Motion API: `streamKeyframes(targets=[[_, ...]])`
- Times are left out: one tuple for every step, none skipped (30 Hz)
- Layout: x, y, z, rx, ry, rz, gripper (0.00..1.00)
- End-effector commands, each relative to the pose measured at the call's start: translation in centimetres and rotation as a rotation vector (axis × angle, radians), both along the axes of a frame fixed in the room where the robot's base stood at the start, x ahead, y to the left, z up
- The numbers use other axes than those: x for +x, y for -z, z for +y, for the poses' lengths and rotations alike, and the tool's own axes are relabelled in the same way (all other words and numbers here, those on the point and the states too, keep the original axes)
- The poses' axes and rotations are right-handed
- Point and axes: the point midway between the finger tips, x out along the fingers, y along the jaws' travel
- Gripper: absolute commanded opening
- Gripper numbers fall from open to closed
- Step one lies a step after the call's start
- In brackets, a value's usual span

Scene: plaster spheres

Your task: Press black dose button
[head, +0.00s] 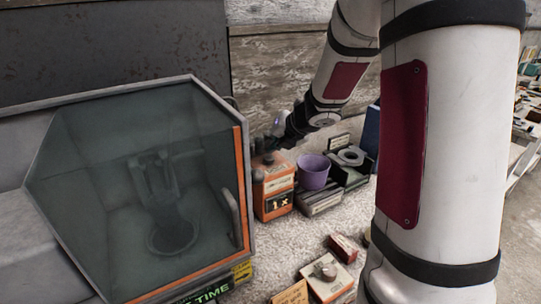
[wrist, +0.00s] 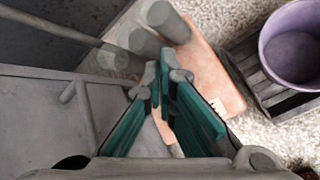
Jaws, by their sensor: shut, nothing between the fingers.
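An orange box (head: 274,187) with a "1x" display stands on the pale speckled surface, right of the glass-fronted cabinet. It also shows from above in the wrist view (wrist: 204,68). Several dark grey round posts (wrist: 140,38) rise from its top; I cannot tell which is the black dose button. My gripper (head: 268,147) is above the box, at its top in the head view. In the wrist view my gripper (wrist: 159,78) is shut and empty, its green-padded fingertips close beside the posts. I cannot tell whether the tips touch anything, and the fingers hide part of the box.
The grey cabinet (head: 60,130) with a clear front and orange edge stands close on the left. A purple pot (head: 313,172) and dark trays (head: 320,199) stand right of the box. Small boxes (head: 327,276) lie in front. A wooden wall (head: 280,80) is behind.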

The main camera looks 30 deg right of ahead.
Motion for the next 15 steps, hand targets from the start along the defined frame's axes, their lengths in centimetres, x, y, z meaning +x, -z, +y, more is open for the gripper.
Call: streamKeyframes(targets=[[-0.07, -0.22, 0.02, 0.000, 0.000, 0.000, 0.00], [-0.05, -0.25, 0.02, 0.000, 0.000, 0.000, 0.00], [-0.03, -0.23, 0.03, 0.000, 0.000, 0.000, 0.00], [-0.01, -0.22, 0.02, 0.000, 0.000, 0.000, 0.00], [0.00, -0.19, 0.02, 0.000, 0.000, 0.000, 0.00], [0.01, -0.17, 0.02, 0.000, 0.000, 0.000, 0.00], [0.02, -0.16, 0.02, 0.000, 0.000, 0.000, 0.00], [0.01, -0.16, 0.02, 0.000, 0.000, 0.000, 0.00], [0.01, -0.16, 0.02, 0.000, 0.000, 0.000, 0.00], [0.01, -0.17, 0.02, 0.000, 0.000, 0.000, 0.00], [0.01, -0.21, 0.03, 0.000, 0.000, 0.000, 0.00], [-0.02, -0.34, 0.03, 0.000, -0.001, 0.001, 0.00], [-0.05, -0.48, 0.02, 0.000, -0.001, 0.001, 0.00], [-0.08, -0.65, 0.03, 0.000, -0.001, 0.001, 0.00], [-0.12, -0.93, 0.04, 0.000, -0.001, 0.001, 0.00]])
